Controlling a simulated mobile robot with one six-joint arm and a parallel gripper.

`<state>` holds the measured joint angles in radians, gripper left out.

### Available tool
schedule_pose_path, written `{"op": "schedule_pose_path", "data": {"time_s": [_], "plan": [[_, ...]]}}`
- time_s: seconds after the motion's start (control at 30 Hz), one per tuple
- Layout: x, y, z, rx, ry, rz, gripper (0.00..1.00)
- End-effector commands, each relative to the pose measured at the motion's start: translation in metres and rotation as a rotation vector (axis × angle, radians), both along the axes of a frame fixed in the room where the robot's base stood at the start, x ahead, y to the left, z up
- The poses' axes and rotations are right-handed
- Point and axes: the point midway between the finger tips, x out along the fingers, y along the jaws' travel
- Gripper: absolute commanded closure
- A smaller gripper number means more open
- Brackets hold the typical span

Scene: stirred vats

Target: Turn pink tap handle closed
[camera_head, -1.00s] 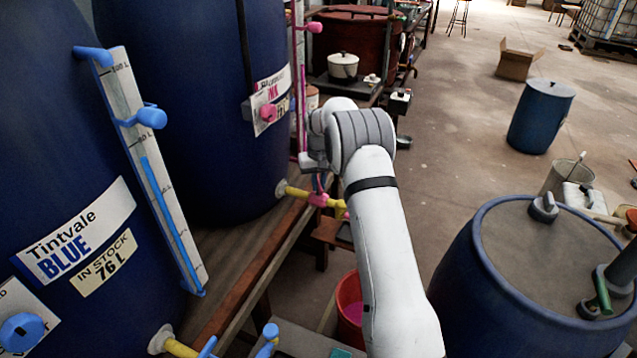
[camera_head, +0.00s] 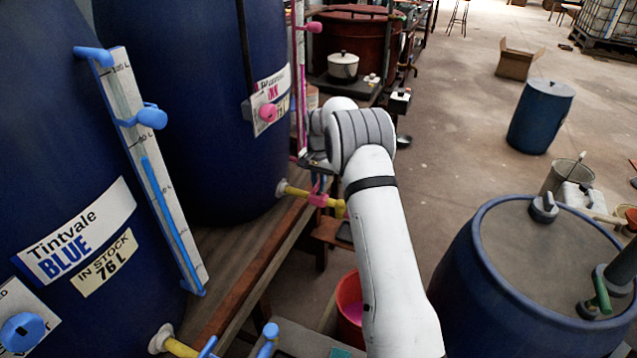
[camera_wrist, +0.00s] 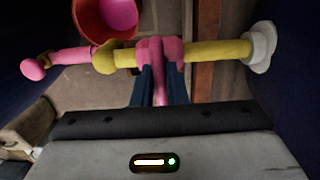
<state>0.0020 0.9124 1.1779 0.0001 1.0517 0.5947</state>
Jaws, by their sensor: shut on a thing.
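The pink tap (camera_head: 318,199) sits on a yellow pipe (camera_head: 296,191) low on the big blue vat (camera_head: 215,120) with the pink label. In the wrist view the pink tap body (camera_wrist: 160,50) is at top centre on the yellow pipe (camera_wrist: 215,50). Its pink handle (camera_wrist: 161,88) stands across the pipe, between the two dark blue fingers of my gripper (camera_wrist: 161,78). My gripper is shut on the handle. In the head view my arm partly hides the gripper.
A red bucket (camera_head: 342,292) with pink liquid stands below the pipe's end; it also shows in the wrist view (camera_wrist: 78,25). A wooden bench edge (camera_head: 262,262) runs under the vats. A second blue vat (camera_head: 60,160) is at left. A lidded blue barrel (camera_head: 480,290) stands at right.

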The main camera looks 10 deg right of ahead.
Motion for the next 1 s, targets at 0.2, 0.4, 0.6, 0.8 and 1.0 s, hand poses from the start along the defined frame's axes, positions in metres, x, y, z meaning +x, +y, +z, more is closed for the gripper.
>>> {"op": "schedule_pose_path", "data": {"time_s": [0.2, 0.4, 0.6, 0.8, 1.0], "plan": [[0.0005, 0.0010, 0.0006, 0.000, -0.002, -0.009, 1.00], [0.0005, 0.0012, 0.0007, 0.001, -0.003, -0.008, 1.00], [0.0004, 0.0012, 0.0005, 0.000, -0.001, -0.007, 0.74], [0.0002, 0.0008, 0.0003, 0.000, -0.001, -0.007, 0.65], [0.0005, 0.0007, 0.0039, 0.000, -0.002, -0.007, 0.65]]}}
